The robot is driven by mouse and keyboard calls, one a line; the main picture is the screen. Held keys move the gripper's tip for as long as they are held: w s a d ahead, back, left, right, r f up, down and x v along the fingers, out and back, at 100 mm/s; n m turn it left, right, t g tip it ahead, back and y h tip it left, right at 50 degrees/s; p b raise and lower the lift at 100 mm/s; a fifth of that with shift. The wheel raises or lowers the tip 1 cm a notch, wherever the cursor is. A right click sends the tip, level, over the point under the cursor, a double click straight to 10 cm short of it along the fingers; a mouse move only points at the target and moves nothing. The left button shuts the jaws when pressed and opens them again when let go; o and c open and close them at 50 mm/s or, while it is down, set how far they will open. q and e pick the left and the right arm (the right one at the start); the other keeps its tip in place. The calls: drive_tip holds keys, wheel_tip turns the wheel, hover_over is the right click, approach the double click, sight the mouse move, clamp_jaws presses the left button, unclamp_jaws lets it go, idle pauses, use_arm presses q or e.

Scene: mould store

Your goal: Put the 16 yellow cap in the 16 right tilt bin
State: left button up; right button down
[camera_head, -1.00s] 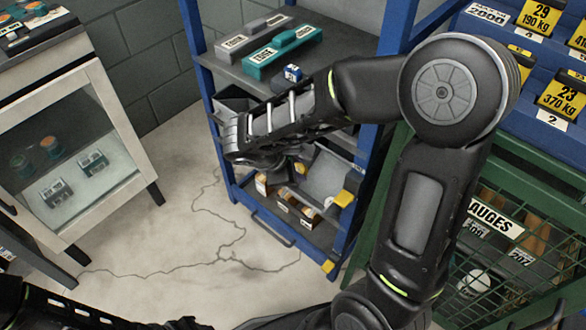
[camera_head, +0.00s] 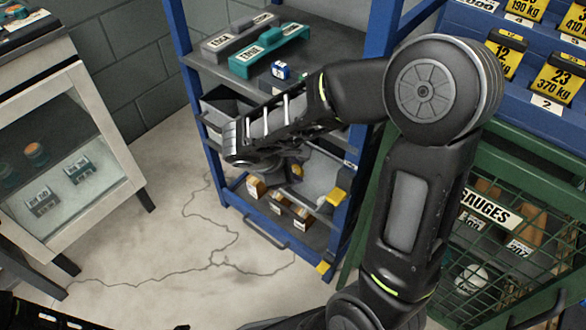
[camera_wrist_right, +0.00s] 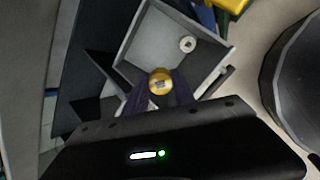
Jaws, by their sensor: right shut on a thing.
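The yellow cap (camera_wrist_right: 160,82) is between the fingertips of my right gripper (camera_wrist_right: 160,92) in the right wrist view. The gripper is shut on it, at the near edge of an open grey tilt bin (camera_wrist_right: 146,36). A small pale round thing (camera_wrist_right: 187,44) lies inside that bin. In the head view my right gripper (camera_head: 285,160) is mostly hidden by its own wrist, beside the grey tilt bin (camera_head: 320,178) in the blue rack. A small orange-yellow spot there looks like the cap. Only dark parts of my left arm show at the bottom left; its gripper is out of view.
The blue rack (camera_head: 357,135) has a shelf with grey and teal cases (camera_head: 268,50) and a small blue-white box (camera_head: 281,70) above the bin. Small boxes (camera_head: 278,203) stand below. A green mesh cage (camera_head: 520,170) is at right, a glass-front cabinet (camera_head: 65,165) at left.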

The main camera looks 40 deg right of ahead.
drive_tip(key=shift+r+p, duration=0.2)
drive_tip(key=shift+p, duration=0.4)
drive_tip(key=shift+f, duration=0.2)
drive_tip(key=shift+b+x, duration=1.15)
drive_tip(key=shift+x, duration=0.4)
drive_tip(key=shift+b+x, duration=1.95)
drive_tip(key=shift+x, duration=0.75)
drive_tip(key=shift+a, duration=0.1)
